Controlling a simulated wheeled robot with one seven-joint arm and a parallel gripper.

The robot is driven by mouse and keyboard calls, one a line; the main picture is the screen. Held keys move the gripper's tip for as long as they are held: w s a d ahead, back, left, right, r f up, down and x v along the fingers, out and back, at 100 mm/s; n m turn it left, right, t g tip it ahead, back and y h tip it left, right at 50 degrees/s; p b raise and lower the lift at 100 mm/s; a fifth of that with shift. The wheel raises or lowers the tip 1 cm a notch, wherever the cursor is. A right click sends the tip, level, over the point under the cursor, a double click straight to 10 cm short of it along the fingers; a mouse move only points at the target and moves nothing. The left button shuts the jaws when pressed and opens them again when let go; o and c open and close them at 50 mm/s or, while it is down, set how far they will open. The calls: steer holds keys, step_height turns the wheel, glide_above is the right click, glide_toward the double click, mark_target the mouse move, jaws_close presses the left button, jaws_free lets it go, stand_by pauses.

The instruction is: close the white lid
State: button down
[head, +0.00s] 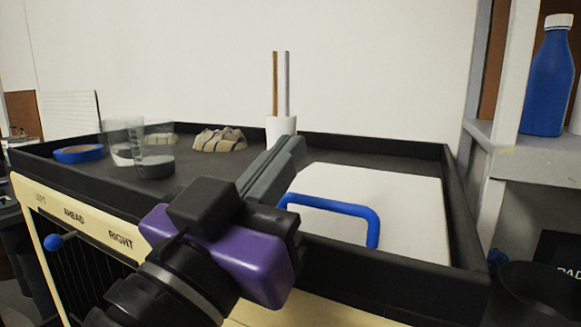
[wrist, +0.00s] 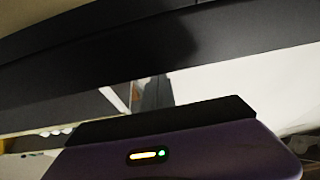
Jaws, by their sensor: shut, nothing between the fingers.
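The white lid (head: 408,207) is a pale square panel at the right end of the black-rimmed worktop. It looks flat or nearly flat, though its exact tilt is unclear. A blue handle (head: 350,208) arches over its left and front part. My gripper (head: 290,152) is shut and empty. Its grey fingers point up and to the right, just left of the lid in the picture, and hide the lid's left edge. Whether they touch it cannot be told. In the wrist view, the shut fingers (wrist: 156,92) show beside a pale surface, likely the lid.
The worktop's raised black rim (head: 345,262) runs along the front and right side. A clear beaker (head: 152,155), a blue ring (head: 78,154), a ridged beige piece (head: 219,139) and a white post (head: 281,128) stand farther back. A blue bottle (head: 547,85) stands on the right shelf.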

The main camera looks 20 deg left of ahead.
steer(key=shift+s+f+b, duration=0.15)
steer(key=shift+f+b, duration=0.35)
steer(key=shift+f, duration=0.1)
steer(key=shift+t, duration=0.3)
steer(key=shift+s, duration=0.15)
steer(key=v, duration=0.7)
steer(key=shift+s+f, duration=0.15)
steer(key=shift+s, duration=0.15)
